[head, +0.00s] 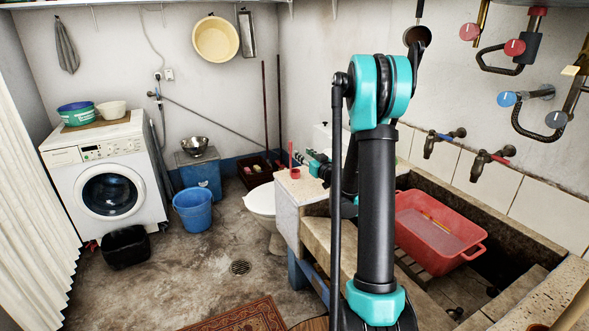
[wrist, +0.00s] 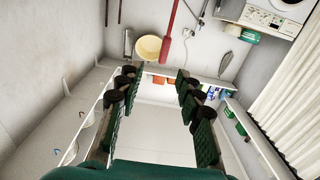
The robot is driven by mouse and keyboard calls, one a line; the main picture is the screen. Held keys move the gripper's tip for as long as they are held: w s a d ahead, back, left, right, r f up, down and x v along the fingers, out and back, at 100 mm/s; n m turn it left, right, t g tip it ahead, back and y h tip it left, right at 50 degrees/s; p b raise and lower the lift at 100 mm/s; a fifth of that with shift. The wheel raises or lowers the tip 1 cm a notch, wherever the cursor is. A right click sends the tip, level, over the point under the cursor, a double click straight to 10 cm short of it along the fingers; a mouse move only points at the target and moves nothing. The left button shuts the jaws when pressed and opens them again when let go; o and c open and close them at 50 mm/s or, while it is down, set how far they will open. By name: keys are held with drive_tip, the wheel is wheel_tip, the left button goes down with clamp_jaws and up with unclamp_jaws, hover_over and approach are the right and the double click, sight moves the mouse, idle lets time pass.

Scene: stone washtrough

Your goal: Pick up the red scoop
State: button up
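The red scoop (head: 295,173) stands on the pale stone ledge (head: 288,200) in the head view, its thin handle pointing up. In the wrist view, which is turned upside down, its red handle (wrist: 172,28) comes in from the top edge and ends just beyond the fingertips; its bowl is out of that view. My gripper (head: 304,158) is close to the right of the handle in the head view, partly hidden by my arm. In the wrist view my gripper (wrist: 155,77) is open, with nothing between its fingers. I cannot tell the exact gap to the handle.
A red basin (head: 430,228) sits in the stone trough at right, below the taps (head: 480,165). A white toilet (head: 263,203) stands left of the ledge. A blue bucket (head: 193,211) and a washing machine (head: 105,180) are further left. The floor between is free.

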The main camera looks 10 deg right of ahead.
sight(291, 151)
drive_tip(key=shift+a+x, duration=0.15)
drive_tip(key=shift+x, duration=2.7)
drive_tip(key=shift+a+x, duration=0.1)
drive_tip(key=shift+x, duration=2.75)
drive_tip(key=shift+s+f, duration=0.15)
drive_tip(key=shift+f, duration=0.05)
clamp_jaws()
